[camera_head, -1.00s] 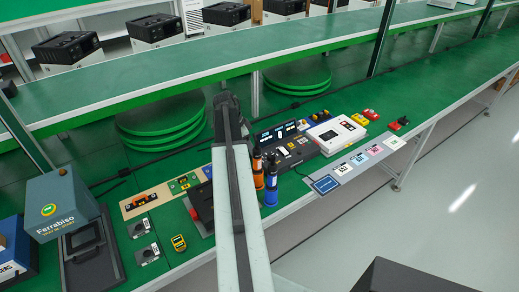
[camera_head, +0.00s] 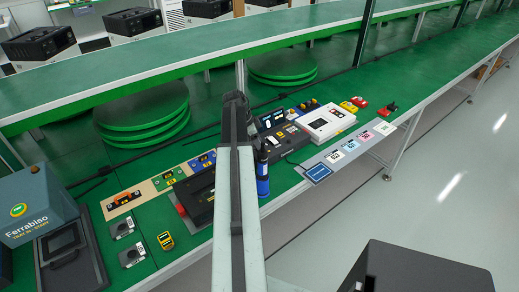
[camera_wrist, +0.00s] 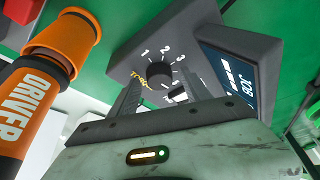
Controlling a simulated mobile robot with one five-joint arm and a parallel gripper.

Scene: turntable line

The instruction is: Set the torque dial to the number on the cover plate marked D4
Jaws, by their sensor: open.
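The torque dial (camera_wrist: 160,73) is a round dark knob on a grey housing (camera_wrist: 205,42), with white numbers around it and yellow lettering at its left. My gripper (camera_wrist: 166,92) is open in the wrist view. Its two fingers point toward the dial, one at each side of its lower edge; I cannot tell whether they touch it. The dial's pointer setting is not clear. In the head view my arm hides the gripper and the dial. No plate marked D4 can be read; small cards (camera_head: 352,146) on a grey strip are too small to read.
An orange driver (camera_wrist: 62,38) stands close left of my gripper. A blue display (camera_wrist: 228,75) is on the housing's right. In the head view a blue driver (camera_head: 262,180) stands beside my arm, and a white case (camera_head: 326,122) lies to the right. The green bench (camera_head: 440,90) is clear farther right.

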